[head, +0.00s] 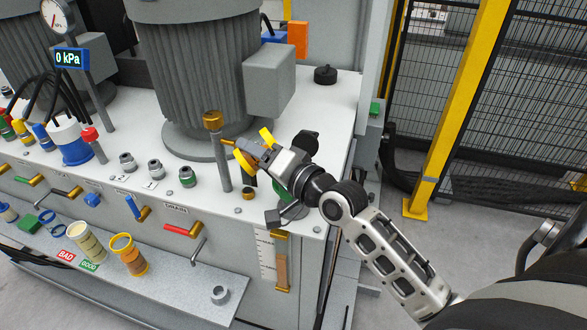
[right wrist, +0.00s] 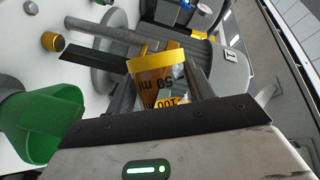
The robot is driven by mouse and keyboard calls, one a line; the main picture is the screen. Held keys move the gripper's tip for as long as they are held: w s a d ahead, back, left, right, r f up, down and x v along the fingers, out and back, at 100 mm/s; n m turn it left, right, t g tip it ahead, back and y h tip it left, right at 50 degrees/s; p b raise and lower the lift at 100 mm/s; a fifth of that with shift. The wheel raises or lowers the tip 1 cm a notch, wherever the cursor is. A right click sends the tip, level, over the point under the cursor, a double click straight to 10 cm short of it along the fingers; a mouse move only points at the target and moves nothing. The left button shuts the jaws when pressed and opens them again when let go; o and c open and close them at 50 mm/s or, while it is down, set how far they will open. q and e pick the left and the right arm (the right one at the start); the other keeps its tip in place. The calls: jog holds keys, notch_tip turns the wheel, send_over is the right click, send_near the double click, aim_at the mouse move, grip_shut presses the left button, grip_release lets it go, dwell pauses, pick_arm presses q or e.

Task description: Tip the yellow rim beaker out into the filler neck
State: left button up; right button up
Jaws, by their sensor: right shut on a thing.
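My right gripper (head: 250,152) is shut on the yellow rim beaker and holds it above the right front part of the machine top. The beaker (right wrist: 156,75) shows in the right wrist view between the fingers, with its yellow rim, dark volume marks and orange-brown colour in its wall. In the head view the gripper hides much of it, and I cannot tell its exact tilt. A green funnel-like filler neck (right wrist: 42,115) is beside the gripper at the left of the wrist view. In the head view only a green part (head: 281,189) shows below the gripper. My left gripper is not in view.
A brass-topped post (head: 221,155) stands just left of the gripper, before the large grey motor (head: 195,75). Two more beakers, one cream (head: 88,242) and one orange (head: 129,257), stand on the front ledge. A yellow-framed fence (head: 450,110) is at the right.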

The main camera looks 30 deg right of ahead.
aim_at(268, 142)
pick_arm(q)
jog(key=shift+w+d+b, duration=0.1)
jog(key=shift+b, duration=0.2)
pick_arm(e)
jog(key=shift+r, duration=0.1)
pick_arm(q)
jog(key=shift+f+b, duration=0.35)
jog(key=shift+b, duration=0.15)
pick_arm(e)
jog(key=shift+d+r+m+t, duration=0.1)
jog(key=shift+r+m+t, duration=0.15)
jog(key=shift+m, duration=0.35)
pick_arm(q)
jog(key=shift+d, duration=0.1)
pick_arm(e)
jog(key=shift+m, duration=0.3)
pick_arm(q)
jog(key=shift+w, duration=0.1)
pick_arm(e)
jog(key=shift+d+r, duration=0.1)
pick_arm(q)
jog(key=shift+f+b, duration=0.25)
jog(key=shift+b, duration=0.3)
pick_arm(e)
jog(key=shift+s+d+r+m+t, duration=0.15)
jog(key=shift+d+r+m+t, duration=0.2)
jog(key=shift+d+m, duration=0.35)
